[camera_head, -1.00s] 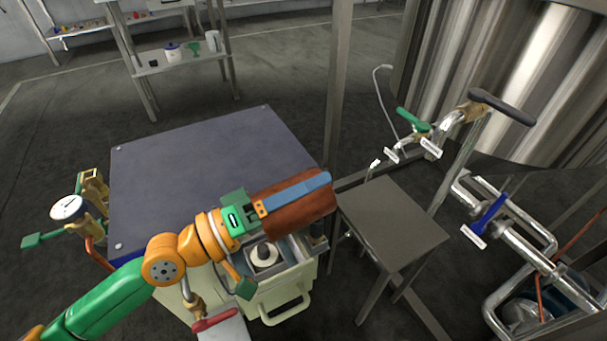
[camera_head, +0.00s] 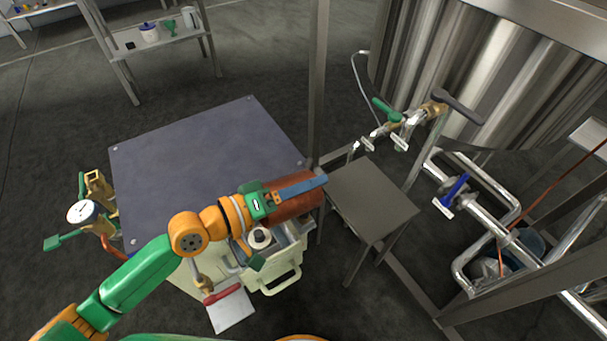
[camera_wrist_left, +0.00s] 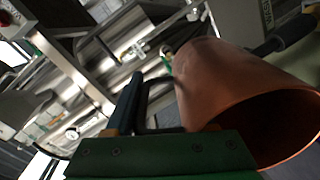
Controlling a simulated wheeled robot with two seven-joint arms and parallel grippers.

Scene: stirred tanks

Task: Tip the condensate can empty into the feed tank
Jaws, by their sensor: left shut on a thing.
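The copper-coloured can (camera_head: 305,207) lies on its side in my left gripper (camera_head: 290,192), above the front right corner of a dark-topped cabinet. My left gripper is shut on it, with a blue finger along its upper side. In the left wrist view the can (camera_wrist_left: 225,85) shows its round open mouth at the lower right; the part of the inside that shows is dark, and I cannot see any contents. A large ribbed steel tank (camera_head: 480,75) stands at the upper right. I cannot tell whether this is the feed tank. My right gripper is not in view.
The cabinet's dark top (camera_head: 200,160) is bare. A cream container (camera_head: 285,282) with a handle is below the can. A small grey stand (camera_head: 372,200) is just right of the can. Valves and pipes (camera_head: 480,205) fill the right side. A red-handled valve (camera_head: 222,294) is in front.

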